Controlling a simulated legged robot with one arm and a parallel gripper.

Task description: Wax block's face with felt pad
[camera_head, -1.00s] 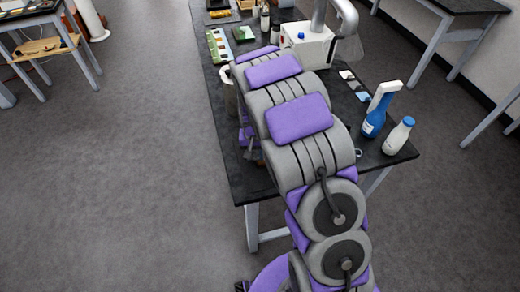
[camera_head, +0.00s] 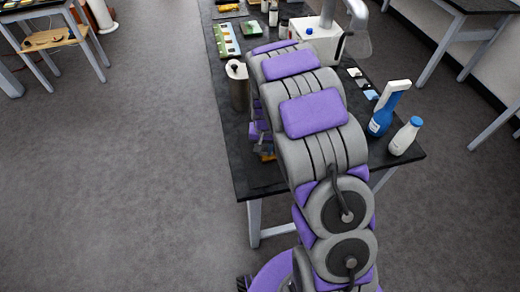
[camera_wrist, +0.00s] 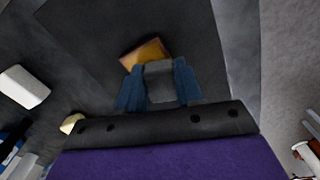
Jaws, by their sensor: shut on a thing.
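My gripper (camera_wrist: 158,76) is shut on a grey felt pad (camera_wrist: 160,86), held between its two blue fingers in the wrist view. A block (camera_wrist: 146,52) with a golden-orange face lies on the dark table just past the pad. The pad overlaps its near edge in the picture; I cannot tell whether they touch. In the head view my arm hides most of the gripper, and the pad cannot be made out. A small orange patch, perhaps the block (camera_head: 266,153), shows beside my arm near the table's left edge.
A white machine (camera_head: 322,42) stands farther back. Open floor lies left.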

